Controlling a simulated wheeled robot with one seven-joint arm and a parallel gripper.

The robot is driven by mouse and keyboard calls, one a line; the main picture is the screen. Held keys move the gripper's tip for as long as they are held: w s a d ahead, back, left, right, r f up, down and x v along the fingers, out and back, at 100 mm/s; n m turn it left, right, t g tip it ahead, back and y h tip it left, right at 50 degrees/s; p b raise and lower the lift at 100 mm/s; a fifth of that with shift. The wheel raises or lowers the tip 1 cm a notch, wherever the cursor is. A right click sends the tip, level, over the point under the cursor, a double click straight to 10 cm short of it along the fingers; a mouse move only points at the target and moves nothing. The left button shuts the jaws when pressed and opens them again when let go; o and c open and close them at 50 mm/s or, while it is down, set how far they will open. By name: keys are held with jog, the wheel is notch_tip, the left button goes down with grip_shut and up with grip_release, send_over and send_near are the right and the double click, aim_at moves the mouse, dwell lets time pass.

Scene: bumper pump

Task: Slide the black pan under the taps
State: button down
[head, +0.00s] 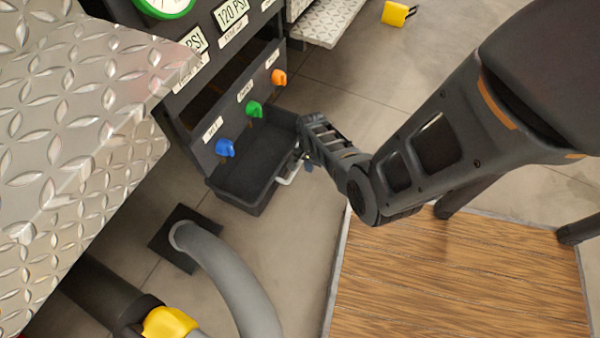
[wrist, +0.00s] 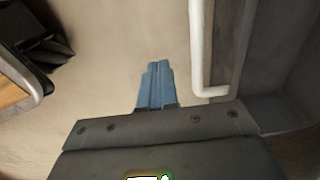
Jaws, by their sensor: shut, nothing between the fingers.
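The black pan (head: 243,194) sits low against the front of the dark panel. It sticks out below the blue tap (head: 225,147), green tap (head: 254,109) and orange tap (head: 279,77). A pale handle (head: 290,174) is on its outer right side. My gripper (head: 308,166) is beside the handle, partly hidden by my arm in the head view. In the wrist view its blue fingers (wrist: 157,72) are together and empty. They are left of the white handle (wrist: 197,50), with a small gap in the picture, and the pan wall (wrist: 228,50) lies beyond it.
A grey hose (head: 225,265) runs to a black floor plate (head: 170,243) in front of the panel. A diamond-plate step (head: 90,110) stands at left. A wood-topped platform (head: 460,280) is at lower right. Bare floor (head: 295,235) lies between the hose and platform.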

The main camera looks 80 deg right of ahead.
notch_tip(320, 180, up, 6)
jog(key=p, duration=0.5)
jog(key=shift+f, duration=0.2)
jog(key=shift+a, duration=0.1)
dwell(0.6)
